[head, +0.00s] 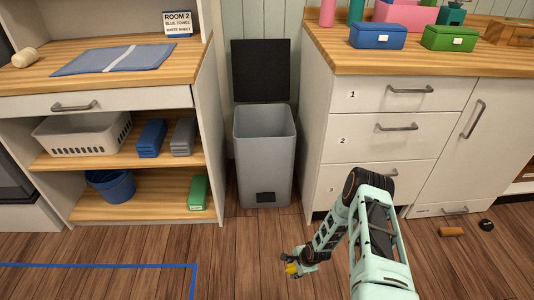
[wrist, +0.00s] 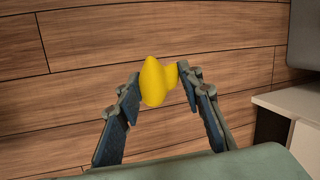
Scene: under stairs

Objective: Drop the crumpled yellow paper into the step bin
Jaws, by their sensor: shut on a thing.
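The crumpled yellow paper (wrist: 155,82) is between the two fingertips of my gripper (wrist: 158,84) in the wrist view. My gripper is shut on it. In the head view my gripper (head: 292,268) is low over the wooden floor, in front of the bin, with a bit of the yellow paper (head: 291,268) showing. The step bin (head: 264,160) is grey and stands between the two cabinets. Its dark lid (head: 260,70) is raised upright at the back and its top is open. I cannot see the bottom of its inside.
A shelf unit (head: 110,98) stands left of the bin and a white drawer cabinet (head: 375,153) stands right. A brown roll (head: 451,232) and a black round thing (head: 486,225) lie on the floor at right. Blue tape (head: 100,265) marks the floor at left.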

